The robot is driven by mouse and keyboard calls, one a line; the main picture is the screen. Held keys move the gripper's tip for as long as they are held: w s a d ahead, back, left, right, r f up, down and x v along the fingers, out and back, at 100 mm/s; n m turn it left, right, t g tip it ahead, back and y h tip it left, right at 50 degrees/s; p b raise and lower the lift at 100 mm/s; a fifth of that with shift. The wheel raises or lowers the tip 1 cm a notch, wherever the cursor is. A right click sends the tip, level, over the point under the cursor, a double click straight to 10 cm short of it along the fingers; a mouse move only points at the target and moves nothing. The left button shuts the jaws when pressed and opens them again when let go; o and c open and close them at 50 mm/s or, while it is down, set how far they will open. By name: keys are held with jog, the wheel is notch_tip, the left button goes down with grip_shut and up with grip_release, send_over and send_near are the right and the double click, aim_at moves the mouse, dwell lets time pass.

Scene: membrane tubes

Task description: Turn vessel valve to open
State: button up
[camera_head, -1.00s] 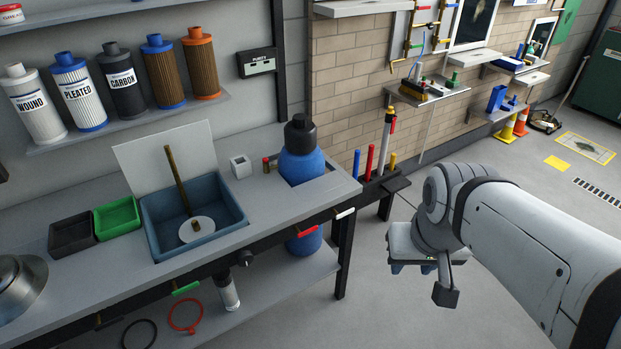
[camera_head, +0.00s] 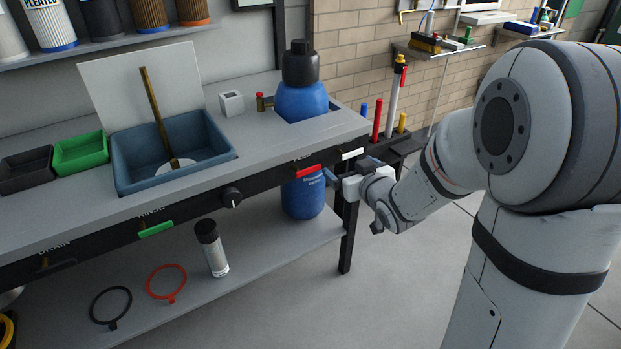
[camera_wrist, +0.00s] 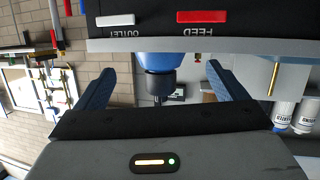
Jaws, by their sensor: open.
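The blue vessel (camera_head: 303,98) with a black cap stands upright through the bench at its right end; its lower part shows below the top. On the bench's front rail are a red handle (camera_head: 308,171) marked FEED, a white handle (camera_head: 352,154) and a black round knob (camera_head: 231,198). I cannot read which one is the vessel valve. My gripper (camera_head: 332,178) is open and empty, just in front of the rail, near the red and white handles. The wrist view, upside down, shows the FEED handle (camera_wrist: 203,17) and the OUTLET handle (camera_wrist: 115,20) beyond the spread blue fingers.
A green handle (camera_head: 156,229) sits further left on the rail. A blue basin (camera_head: 176,170) and green tray (camera_head: 80,153) are on the bench. Coloured rods (camera_head: 377,120) stand behind my arm. The floor right of the bench is clear.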

aim_at(309, 169)
jog(key=a+f+n+t+y+b, duration=0.1)
jog(key=a+f+n+y+b, duration=0.1)
jog(key=a+f+y+b, duration=0.4)
jog(key=shift+h, duration=0.8)
jog(key=x, duration=0.7)
jog(key=shift+w+d+f, duration=0.2)
jog(key=shift+w+d, duration=0.05)
jog(key=shift+w, duration=0.25)
jog(key=shift+c, duration=0.5)
